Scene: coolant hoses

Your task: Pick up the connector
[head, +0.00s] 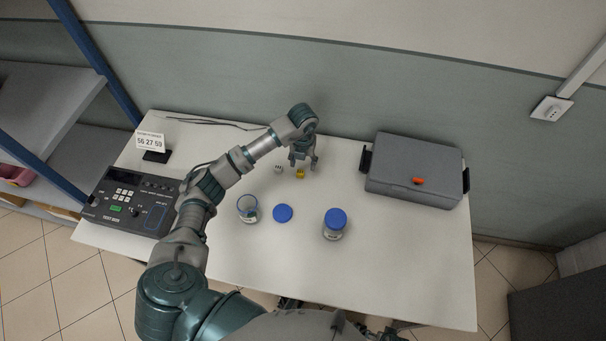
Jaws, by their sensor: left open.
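My left gripper (303,164) is over the back middle of the white table, pointing down, its fingers apart and nothing seen between them. A small yellow piece (300,174) lies on the table just in front of the fingertips. A small pale grey piece (278,168) lies to its left, apart from it. Both are too small to tell which, if either, is the connector. I cannot tell the exact height of the fingertips above the table. My right gripper does not show.
An open jar (248,214), a blue lid (283,213) and a blue-capped jar (334,226) stand nearer. A grey case (415,165) fills the right back. A test box (128,203) and number card (150,141) are at left. The front right table (420,265) is clear.

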